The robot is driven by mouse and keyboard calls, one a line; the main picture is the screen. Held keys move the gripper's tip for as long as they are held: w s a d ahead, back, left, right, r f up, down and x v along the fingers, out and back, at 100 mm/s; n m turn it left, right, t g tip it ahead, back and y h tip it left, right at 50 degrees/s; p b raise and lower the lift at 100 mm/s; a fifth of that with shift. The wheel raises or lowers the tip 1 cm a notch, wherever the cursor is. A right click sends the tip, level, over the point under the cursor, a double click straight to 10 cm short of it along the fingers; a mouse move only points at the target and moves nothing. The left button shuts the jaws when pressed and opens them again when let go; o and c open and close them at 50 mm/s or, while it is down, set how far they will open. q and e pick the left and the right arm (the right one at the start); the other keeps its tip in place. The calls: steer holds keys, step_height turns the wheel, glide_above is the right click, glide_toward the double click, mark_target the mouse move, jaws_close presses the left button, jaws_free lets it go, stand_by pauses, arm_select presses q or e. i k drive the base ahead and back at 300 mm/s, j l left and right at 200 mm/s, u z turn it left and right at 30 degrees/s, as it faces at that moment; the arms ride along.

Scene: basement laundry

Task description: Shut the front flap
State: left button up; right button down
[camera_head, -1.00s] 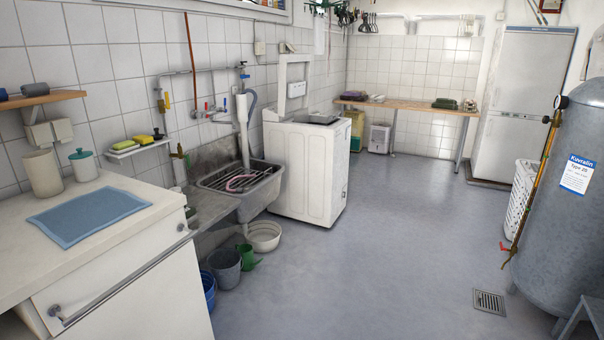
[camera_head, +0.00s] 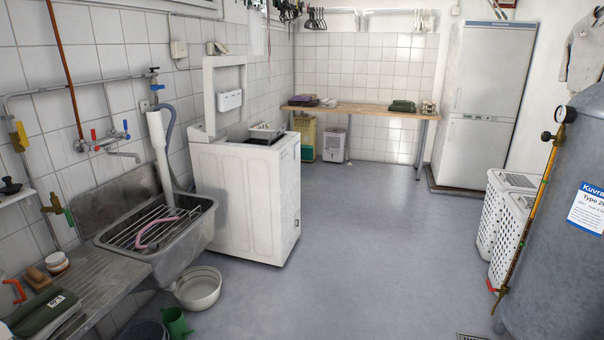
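A white top-loading washing machine (camera_head: 250,190) stands left of the middle, against the tiled wall. Its raised lid (camera_head: 226,92) stands upright at the back of the top, so the top opening is uncovered. A light tray-like part (camera_head: 267,131) shows at the opening's far side. I cannot tell for certain which part is the front flap. Neither of my grippers is in view.
A metal sink (camera_head: 160,235) with a drainboard is at the left, with a white basin (camera_head: 198,288) and a green jug (camera_head: 176,322) below it. A grey tank (camera_head: 555,220) and white baskets (camera_head: 511,240) stand at the right. The grey floor (camera_head: 370,250) between is clear.

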mark_target(273, 138)
steer(key=i, duration=1.85)
